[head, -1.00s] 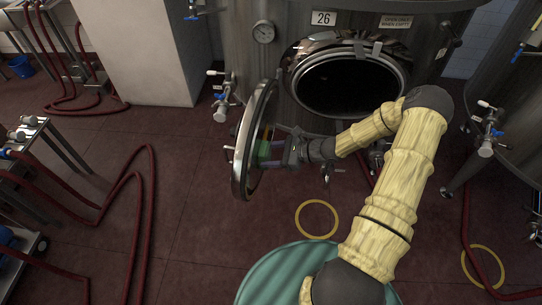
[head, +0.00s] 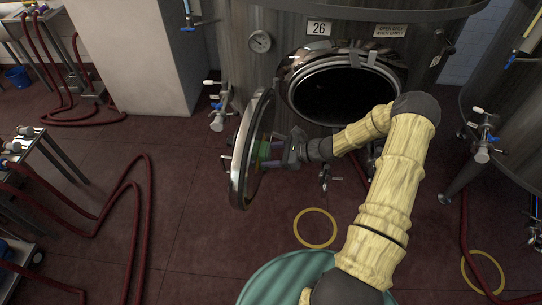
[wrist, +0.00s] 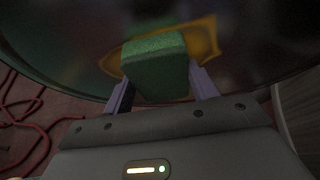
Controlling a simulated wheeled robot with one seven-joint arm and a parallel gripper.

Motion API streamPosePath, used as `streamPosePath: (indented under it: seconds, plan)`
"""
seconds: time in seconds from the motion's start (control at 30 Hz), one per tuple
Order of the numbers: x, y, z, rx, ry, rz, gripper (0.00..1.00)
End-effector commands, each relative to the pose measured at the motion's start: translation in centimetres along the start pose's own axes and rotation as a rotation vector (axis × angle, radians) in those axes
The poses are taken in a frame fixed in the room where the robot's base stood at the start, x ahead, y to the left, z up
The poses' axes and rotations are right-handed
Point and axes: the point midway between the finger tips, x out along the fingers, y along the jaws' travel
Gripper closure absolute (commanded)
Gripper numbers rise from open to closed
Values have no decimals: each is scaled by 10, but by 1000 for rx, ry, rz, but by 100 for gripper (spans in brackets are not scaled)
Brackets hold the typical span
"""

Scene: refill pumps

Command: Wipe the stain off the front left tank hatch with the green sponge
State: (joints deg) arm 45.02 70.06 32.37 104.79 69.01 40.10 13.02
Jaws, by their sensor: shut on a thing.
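The tank hatch (head: 240,165) is a round metal door, swung open on the front of tank 26. My gripper (head: 272,152) is on the hatch's inner side, shut on the green sponge (wrist: 155,62). The sponge also shows in the head view (head: 263,150) at the hatch face. In the wrist view the sponge sits between the two fingers, against or very close to the dark hatch surface. A yellow-brown stain (wrist: 203,40) spreads on the hatch around and behind the sponge; part of it is hidden by the sponge.
The tank (head: 400,55) has a dark open manway (head: 345,95) right of the hatch. Valves (head: 219,108) stick out left of it. Red hoses (head: 145,215) lie on the floor at left, beside a metal cart (head: 45,150). A yellow ring (head: 315,228) lies on the floor below.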

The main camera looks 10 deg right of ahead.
Motion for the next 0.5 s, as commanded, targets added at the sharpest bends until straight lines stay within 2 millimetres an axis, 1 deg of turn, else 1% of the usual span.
streamPosePath:
  seconds: [0.17, 0.5]
  plan:
    - [1, -6, 0, -3, -1, 1, 60]
    - [2, -31, -3, -3, 0, -1, 60]
